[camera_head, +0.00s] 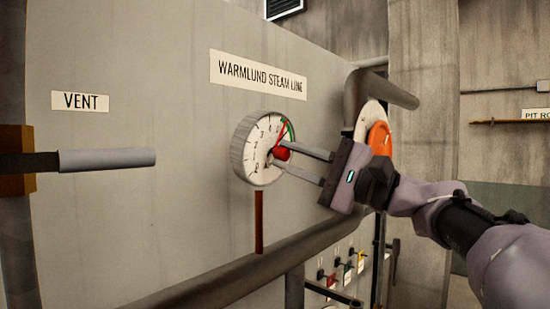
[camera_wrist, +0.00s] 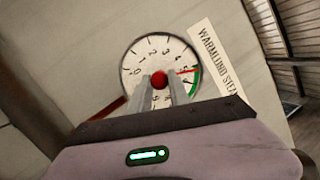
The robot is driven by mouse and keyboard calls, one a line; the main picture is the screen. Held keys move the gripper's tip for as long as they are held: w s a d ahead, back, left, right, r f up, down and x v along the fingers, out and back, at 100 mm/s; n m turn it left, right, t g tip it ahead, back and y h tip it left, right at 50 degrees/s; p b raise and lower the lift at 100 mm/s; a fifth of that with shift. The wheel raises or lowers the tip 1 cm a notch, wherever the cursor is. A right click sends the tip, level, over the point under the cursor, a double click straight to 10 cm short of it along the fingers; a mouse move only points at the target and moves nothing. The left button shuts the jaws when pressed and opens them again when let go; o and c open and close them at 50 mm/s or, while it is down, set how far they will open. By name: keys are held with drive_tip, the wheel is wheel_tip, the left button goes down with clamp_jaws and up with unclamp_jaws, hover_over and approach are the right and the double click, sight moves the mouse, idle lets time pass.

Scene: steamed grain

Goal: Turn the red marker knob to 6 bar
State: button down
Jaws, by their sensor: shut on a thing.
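The round white pressure gauge (camera_head: 252,160) is on the grey wall panel, with a numbered dial and a green arc near its edge. The red marker knob (camera_head: 282,153) stands at the dial's centre. My gripper (camera_head: 280,157) reaches in from the right and is shut on the knob. In the wrist view the red knob (camera_wrist: 159,79) shows between the two fingers (camera_wrist: 161,88). A thin red marker line (camera_wrist: 187,71) points right, close to the 5 and the upper end of the green arc (camera_wrist: 195,84). The fingers hide the lower dial.
A "WARMLUND STEAM LINE" label (camera_head: 258,75) is above the gauge. A large pipe (camera_head: 235,275) runs below it. An orange disc (camera_head: 379,138) and a bent pipe (camera_head: 357,100) are behind my gripper. A grey lever (camera_head: 105,158) sticks out under the "VENT" label (camera_head: 80,101).

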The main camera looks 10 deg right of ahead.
drive_tip(key=shift+f+m+t+p, duration=0.1)
drive_tip(key=shift+m+t+p, duration=0.35)
drive_tip(key=shift+m, duration=2.05)
drive_tip(key=shift+t, duration=0.25)
drive_tip(key=c, duration=1.2)
unclamp_jaws()
drive_tip(key=b+v, duration=0.4)
drive_tip(key=v, duration=1.3)
drive_tip(key=shift+s+b, duration=0.2)
drive_tip(key=shift+b, duration=0.15)
drive_tip(key=shift+d, duration=0.1)
